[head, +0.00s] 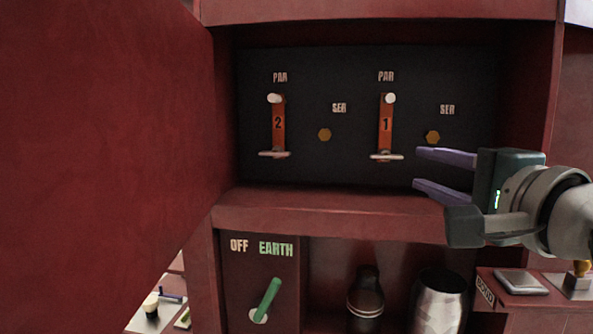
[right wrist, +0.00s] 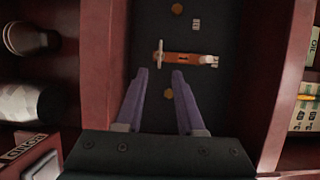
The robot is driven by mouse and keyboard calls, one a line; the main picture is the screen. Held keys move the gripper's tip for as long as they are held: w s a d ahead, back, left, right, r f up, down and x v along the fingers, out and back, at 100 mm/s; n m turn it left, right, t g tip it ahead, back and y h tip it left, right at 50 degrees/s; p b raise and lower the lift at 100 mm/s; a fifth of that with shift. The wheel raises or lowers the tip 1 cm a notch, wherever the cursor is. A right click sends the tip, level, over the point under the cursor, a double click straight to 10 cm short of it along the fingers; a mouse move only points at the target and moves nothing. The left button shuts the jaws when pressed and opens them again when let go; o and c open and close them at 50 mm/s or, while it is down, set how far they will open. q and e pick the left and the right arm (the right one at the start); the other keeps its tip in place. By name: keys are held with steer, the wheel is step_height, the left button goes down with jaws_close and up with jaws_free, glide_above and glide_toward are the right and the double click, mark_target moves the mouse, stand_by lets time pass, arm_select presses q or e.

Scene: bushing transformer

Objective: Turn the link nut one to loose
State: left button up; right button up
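Link 1 (head: 386,122) is an upright orange bar marked 1 on the dark panel, under the right PAR label. Its nut (head: 387,157) is a pale crossbar at the bar's lower end. My right gripper (head: 417,167) is open and empty, its purple fingers just right of the nut and apart from it in the head view. In the right wrist view the nut (right wrist: 159,54) lies just past the open fingertips (right wrist: 161,73), roughly in line with the gap. Link 2 (head: 279,122) has a similar nut (head: 274,154). My left gripper is not in view.
A large red door (head: 100,130) fills the left. A cabinet ledge (head: 340,215) runs below the panel. Brass hex bolts (head: 432,137) and (head: 324,134) sit beside the links. Below are a green OFF/EARTH lever (head: 267,298), a dark bottle (head: 366,295) and a metal container (head: 440,300).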

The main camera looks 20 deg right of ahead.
mark_target(390, 158)
steer(key=w+b, duration=0.1)
steer(key=w, duration=0.1)
steer(key=w+b, duration=0.1)
steer(key=w, duration=0.2)
steer(key=w+d+b, duration=0.1)
steer(key=w, duration=0.1)
steer(key=shift+w+d+f, duration=0.1)
steer(key=shift+w, duration=0.7)
steer(key=shift+s, duration=0.1)
jaws_close()
